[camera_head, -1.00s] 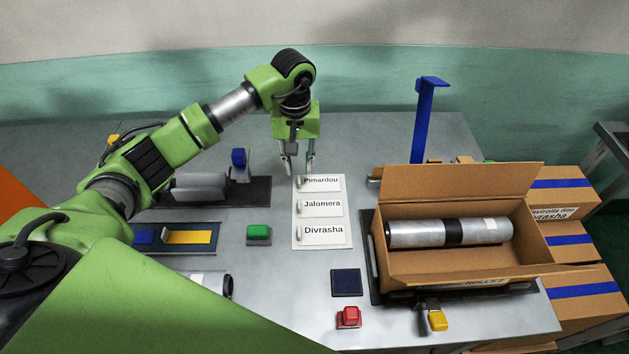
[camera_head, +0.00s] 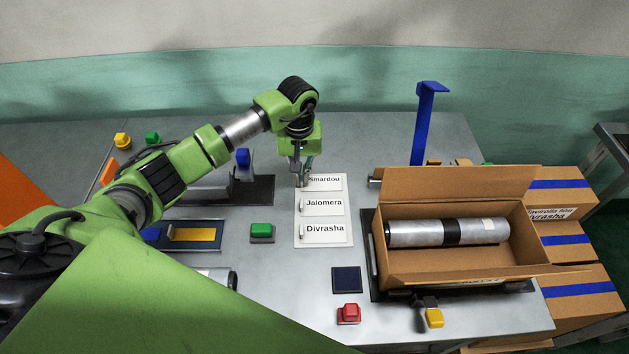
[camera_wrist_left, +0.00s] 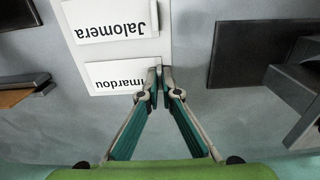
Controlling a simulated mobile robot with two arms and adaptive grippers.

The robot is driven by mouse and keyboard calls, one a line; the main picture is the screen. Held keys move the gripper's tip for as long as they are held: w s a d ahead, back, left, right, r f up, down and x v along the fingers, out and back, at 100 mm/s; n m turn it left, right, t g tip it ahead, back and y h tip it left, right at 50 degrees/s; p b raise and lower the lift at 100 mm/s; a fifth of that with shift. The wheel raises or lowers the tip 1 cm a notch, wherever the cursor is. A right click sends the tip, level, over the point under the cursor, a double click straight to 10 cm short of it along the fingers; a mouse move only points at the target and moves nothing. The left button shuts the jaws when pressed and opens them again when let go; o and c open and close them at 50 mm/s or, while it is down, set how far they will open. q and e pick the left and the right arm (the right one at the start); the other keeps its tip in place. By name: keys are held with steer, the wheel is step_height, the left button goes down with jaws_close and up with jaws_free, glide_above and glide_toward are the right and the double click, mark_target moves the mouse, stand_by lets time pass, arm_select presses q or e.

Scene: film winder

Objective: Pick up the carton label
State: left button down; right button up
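Three white labels lie in a column on a white board (camera_head: 345,240): Pimardou (camera_head: 327,181) at the far end, Jalomera (camera_head: 324,204) in the middle and Divrasha (camera_head: 325,229) nearest. Each seems to have a small upright tab on its left side. My left gripper (camera_head: 303,184) is down at the Pimardou label's tab, its fingers hiding the first letter. In the left wrist view the fingertips (camera_wrist_left: 160,77) are drawn close together on that tab, and the label (camera_wrist_left: 118,76) still lies flat. My right gripper is not in view.
An open carton (camera_head: 455,190) with a silver roll (camera_head: 450,232) stands right of the board. A blue post (camera_head: 424,125) rises behind it. A green button (camera_head: 262,231), red button (camera_head: 349,313) and dark square pad (camera_head: 346,279) are near the board.

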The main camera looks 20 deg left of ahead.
arm_select(q)
steer(key=shift+r, duration=0.1)
steer(key=shift+w+r+b, duration=0.1)
steer(key=shift+r+b, duration=0.45)
steer(key=s+d+r+b, duration=0.4)
steer(key=s+d+r, duration=0.5)
steer(key=s+r, duration=0.1)
steer(key=shift+s+d+r+b, duration=0.3)
steer(key=shift+r+b, duration=0.1)
steer(key=shift+r, duration=0.5)
steer(key=shift+a, duration=0.1)
